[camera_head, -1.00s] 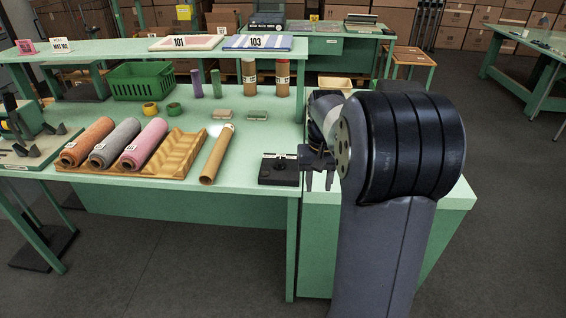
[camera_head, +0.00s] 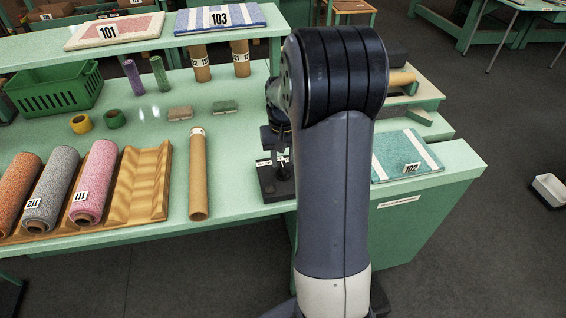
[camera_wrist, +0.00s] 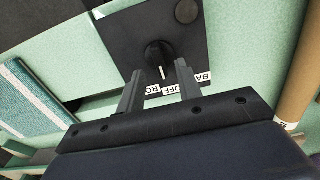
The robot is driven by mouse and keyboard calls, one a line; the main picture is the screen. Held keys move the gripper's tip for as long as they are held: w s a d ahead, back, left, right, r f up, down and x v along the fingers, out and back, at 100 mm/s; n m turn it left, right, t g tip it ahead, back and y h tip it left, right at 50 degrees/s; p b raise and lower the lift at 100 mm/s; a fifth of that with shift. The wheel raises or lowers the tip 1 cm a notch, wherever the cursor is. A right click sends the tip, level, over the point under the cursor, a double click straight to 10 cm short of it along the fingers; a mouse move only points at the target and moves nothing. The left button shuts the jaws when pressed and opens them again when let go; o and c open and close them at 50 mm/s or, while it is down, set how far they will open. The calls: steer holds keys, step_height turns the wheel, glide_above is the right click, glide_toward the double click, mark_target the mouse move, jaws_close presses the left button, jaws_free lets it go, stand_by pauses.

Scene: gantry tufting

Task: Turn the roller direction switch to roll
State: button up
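The roller direction switch is a black box (camera_head: 268,181) on the green table, partly hidden behind my arm in the head view. In the wrist view its black plate (camera_wrist: 118,40) carries a round dark knob (camera_wrist: 156,50) with a white pointer line. The line points at the middle label, OFF (camera_wrist: 166,91). A label starting RO (camera_wrist: 152,89) is left of it and one starting BA (camera_wrist: 204,77) is right. My gripper (camera_wrist: 159,67) is open, its fingertips at either side of the knob's near end. I cannot tell whether they touch it.
A cardboard tube (camera_head: 198,175) lies left of the switch box. A teal sample 102 (camera_head: 405,155) lies right of my arm. A dark round button (camera_wrist: 187,11) is on the same plate.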

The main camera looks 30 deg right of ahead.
mark_target(283, 172)
steer(key=shift+f, duration=1.4)
steer(key=shift+c, duration=0.4)
jaws_close()
